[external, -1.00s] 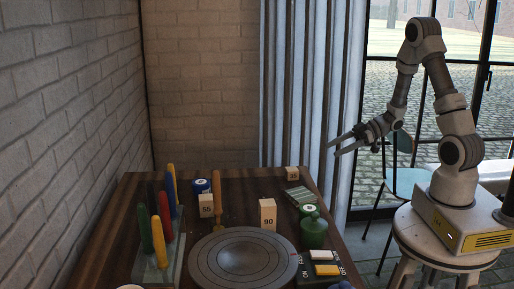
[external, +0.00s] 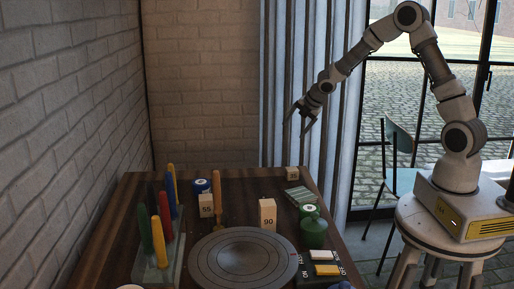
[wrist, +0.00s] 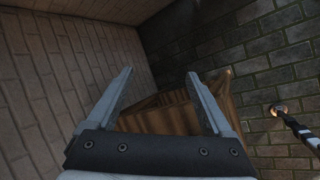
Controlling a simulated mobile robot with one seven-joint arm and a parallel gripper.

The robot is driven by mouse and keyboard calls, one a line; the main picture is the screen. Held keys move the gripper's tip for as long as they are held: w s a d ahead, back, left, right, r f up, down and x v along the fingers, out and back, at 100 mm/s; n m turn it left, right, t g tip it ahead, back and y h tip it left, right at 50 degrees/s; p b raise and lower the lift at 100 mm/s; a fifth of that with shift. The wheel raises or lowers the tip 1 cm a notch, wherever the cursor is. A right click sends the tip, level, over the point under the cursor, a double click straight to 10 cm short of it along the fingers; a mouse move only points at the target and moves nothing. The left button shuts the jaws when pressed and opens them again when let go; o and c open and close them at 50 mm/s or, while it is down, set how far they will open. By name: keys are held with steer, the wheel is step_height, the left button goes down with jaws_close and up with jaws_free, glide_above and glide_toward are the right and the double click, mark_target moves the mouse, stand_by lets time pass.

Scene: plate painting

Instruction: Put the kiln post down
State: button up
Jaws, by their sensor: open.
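Pale block-like kiln posts stand on the wooden table: one marked 90 (external: 268,214) in the middle, one marked 55 (external: 206,206) further left, and a small one (external: 293,174) at the back right. I cannot tell which one the task means. My gripper (external: 297,124) is open and empty, high above the back right of the table and apart from everything. In the wrist view its two fingers (wrist: 159,73) are spread with nothing between them. No post can be made out in that view.
The dark wooden table (external: 135,215) holds a round grey wheel (external: 243,261) in front, upright coloured tools in a rack (external: 155,265) at left, and a green bottle (external: 314,232) at right. A brick wall (external: 70,110) stands at left. The air around my gripper is clear.

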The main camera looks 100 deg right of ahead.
steer(key=w+a+r+n+g+y+p, duration=0.1)
steer(key=w+a+r+n+g+y, duration=0.2)
steer(key=a, duration=0.6)
steer(key=w+a+r+n+g+y+p, duration=0.1)
steer(key=w+a+r+n+y, duration=0.1)
steer(key=a+r+n, duration=0.45)
steer(key=m+b, duration=0.2)
steer(key=b, duration=0.1)
glide_above(292, 169)
steer(key=f, duration=1.3)
steer(key=shift+w+a+f, duration=0.3)
steer(key=shift+a+f, duration=0.05)
steer(key=shift+a, duration=0.05)
steer(key=f, duration=0.3)
steer(key=d+f+b, duration=0.1)
steer(key=f, duration=0.1)
steer(key=shift+s+f, duration=0.25)
steer(key=shift+s, duration=0.1)
jaws_close()
